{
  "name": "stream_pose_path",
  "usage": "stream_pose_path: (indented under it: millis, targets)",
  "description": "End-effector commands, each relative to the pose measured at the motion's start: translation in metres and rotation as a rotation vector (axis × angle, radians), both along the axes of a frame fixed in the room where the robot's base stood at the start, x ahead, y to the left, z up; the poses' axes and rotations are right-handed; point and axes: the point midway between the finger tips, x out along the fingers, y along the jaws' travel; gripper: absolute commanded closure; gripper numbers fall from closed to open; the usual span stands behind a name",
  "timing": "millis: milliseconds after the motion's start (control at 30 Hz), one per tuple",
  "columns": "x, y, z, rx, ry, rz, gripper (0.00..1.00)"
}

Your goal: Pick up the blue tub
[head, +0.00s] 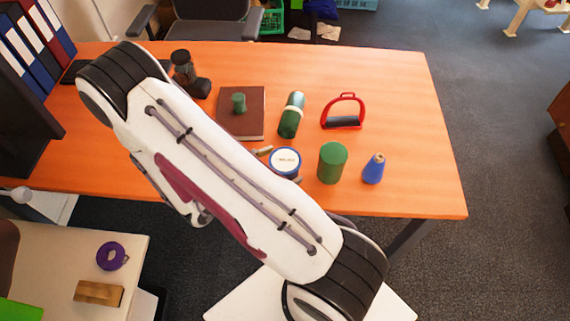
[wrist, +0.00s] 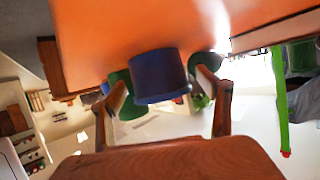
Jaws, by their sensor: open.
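The blue tub (head: 285,161) stands on the orange table near its front edge. In the head view it shows a white labelled lid with a blue rim. In the wrist view the dark blue side of the tub (wrist: 160,76) lies in the gap between my fingertips. My gripper (wrist: 162,80) is open, one finger at each side of the tub, with a narrow gap showing on both sides. How deep the tub sits between the fingers I cannot tell.
A red stirrup (head: 343,112) and a brown book (head: 241,122) with a small green piece are farther back. The table's right end is clear.

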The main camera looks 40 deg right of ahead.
Motion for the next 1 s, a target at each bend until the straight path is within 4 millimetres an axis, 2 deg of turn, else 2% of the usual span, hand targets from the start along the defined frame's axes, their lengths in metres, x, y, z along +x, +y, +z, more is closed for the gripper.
stream_pose_path:
  millis: [500,533,700,733,1000]
  targets:
    - [0.0,-0.0009,-0.0003,0.0,0.0,0.0,0.23]
    - [0.0001,-0.0009,-0.0002,0.0,0.0,0.0,0.26]
    - [0.0001,-0.0009,-0.0002,0.0,0.0,0.0,0.7]
    - [0.0001,-0.0009,-0.0002,0.0,0.0,0.0,0.73]
    - [0.0002,-0.0009,0.0001,-0.001,-0.001,0.0,0.73]
